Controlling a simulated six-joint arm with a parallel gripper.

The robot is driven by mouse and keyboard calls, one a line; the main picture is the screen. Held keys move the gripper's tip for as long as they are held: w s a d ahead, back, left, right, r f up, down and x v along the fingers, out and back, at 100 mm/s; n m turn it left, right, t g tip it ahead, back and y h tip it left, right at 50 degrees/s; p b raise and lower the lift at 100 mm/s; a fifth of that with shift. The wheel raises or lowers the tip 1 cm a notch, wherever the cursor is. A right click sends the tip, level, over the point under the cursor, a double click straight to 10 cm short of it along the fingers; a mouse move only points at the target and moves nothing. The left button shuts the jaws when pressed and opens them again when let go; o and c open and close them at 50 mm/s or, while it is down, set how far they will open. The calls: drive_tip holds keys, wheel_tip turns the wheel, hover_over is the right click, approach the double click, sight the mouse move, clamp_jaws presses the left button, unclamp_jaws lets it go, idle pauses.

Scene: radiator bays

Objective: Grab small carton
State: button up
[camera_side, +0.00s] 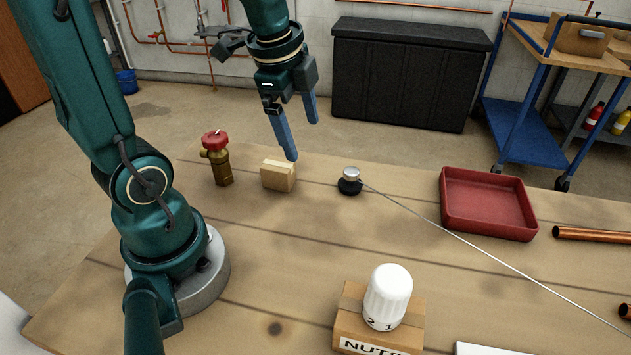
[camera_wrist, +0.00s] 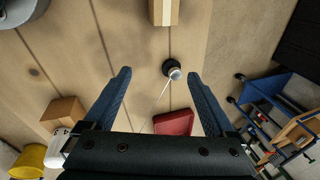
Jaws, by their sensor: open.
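The small carton (camera_side: 278,177) is a plain tan box with a paler strip of tape. It stands on the wooden table right of a brass valve in the side view. In the wrist view the carton (camera_wrist: 164,12) is cut off by the top edge, beyond the fingertips. My gripper (camera_side: 302,138) has two blue fingers, spread apart with nothing between them, and is above the table near the carton. In the wrist view my gripper (camera_wrist: 158,75) also shows wide open, its fingers not around the carton.
The brass valve (camera_side: 219,165) with a red cap stands close left of the carton. A dark-based knob (camera_side: 350,181) with a long thin rod lies to the right. A red tray (camera_side: 487,207) is farther right. A NUTS box (camera_side: 375,335) bears a white thermostat head (camera_side: 388,296) at the front.

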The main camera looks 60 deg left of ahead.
sight(278, 164)
drive_tip(key=a+f+g, duration=0.1)
drive_tip(key=a+f, duration=0.1)
drive_tip(key=a+f+g, duration=0.1)
drive_tip(key=a+f, duration=0.1)
drive_tip(key=a, duration=0.1)
drive_tip(key=a+f+n+g+h, duration=0.1)
drive_tip(key=a+f, duration=0.1)
drive_tip(key=f, duration=0.1)
drive_tip(key=shift+s+a, duration=0.2)
drive_tip(key=shift+s, duration=0.2)
drive_tip(key=shift+s+a+f, duration=0.15)
drive_tip(key=shift+s+f, duration=0.05)
drive_tip(key=shift+f, duration=2.5)
clamp_jaws()
